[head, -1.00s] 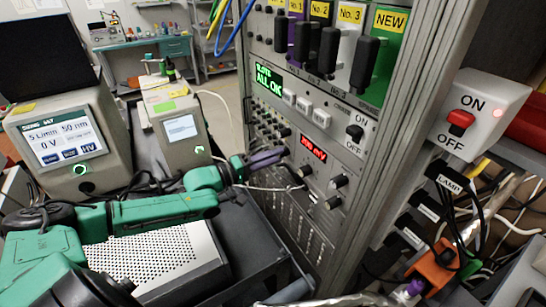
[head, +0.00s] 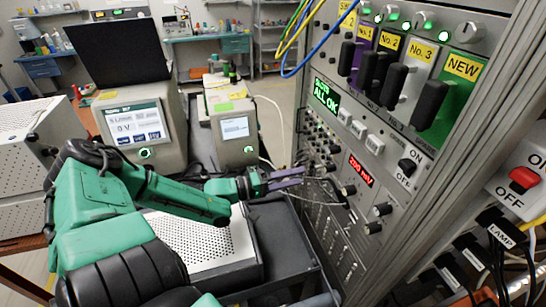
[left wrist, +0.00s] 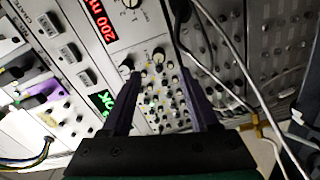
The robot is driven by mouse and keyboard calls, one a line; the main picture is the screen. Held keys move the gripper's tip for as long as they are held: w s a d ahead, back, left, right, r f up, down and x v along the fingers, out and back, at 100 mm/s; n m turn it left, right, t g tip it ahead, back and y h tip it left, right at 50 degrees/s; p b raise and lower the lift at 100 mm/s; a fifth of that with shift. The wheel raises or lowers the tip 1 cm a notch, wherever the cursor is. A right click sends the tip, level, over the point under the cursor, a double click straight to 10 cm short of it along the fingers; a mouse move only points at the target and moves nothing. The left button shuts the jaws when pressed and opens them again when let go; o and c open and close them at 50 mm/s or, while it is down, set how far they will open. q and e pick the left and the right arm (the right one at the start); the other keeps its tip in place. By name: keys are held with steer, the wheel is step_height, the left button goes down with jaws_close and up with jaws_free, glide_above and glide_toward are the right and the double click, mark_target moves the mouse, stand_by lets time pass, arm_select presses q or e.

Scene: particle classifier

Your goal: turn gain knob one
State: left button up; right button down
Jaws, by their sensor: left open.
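My left gripper (head: 298,177) has purple fingers, spread open and empty, pointing at the rack's lower front panel (head: 322,222) left of the red 200 mV display (head: 361,170). In the left wrist view its fingers (left wrist: 160,75) reach toward a panel with rows of small knobs (left wrist: 162,92). Two larger black knobs, one left (left wrist: 127,66) and one right (left wrist: 158,54), show near or between the fingertips; I see no contact. I cannot read which is gain knob one. In the head view, black knobs (head: 349,190) (head: 382,209) sit around the display. My right gripper is not in view.
Thin cables (left wrist: 225,75) hang in front of the panel beside the right finger. A perforated metal box (head: 200,243) lies under my left arm. Two instruments with screens (head: 137,122) (head: 235,127) stand behind it. An ON/OFF switch (head: 523,180) is at the right.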

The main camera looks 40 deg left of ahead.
arm_select(q)
steer(key=p+v, duration=0.1)
steer(key=v, duration=0.5)
steer(key=shift+s+a, duration=0.2)
steer(key=shift+s, duration=0.05)
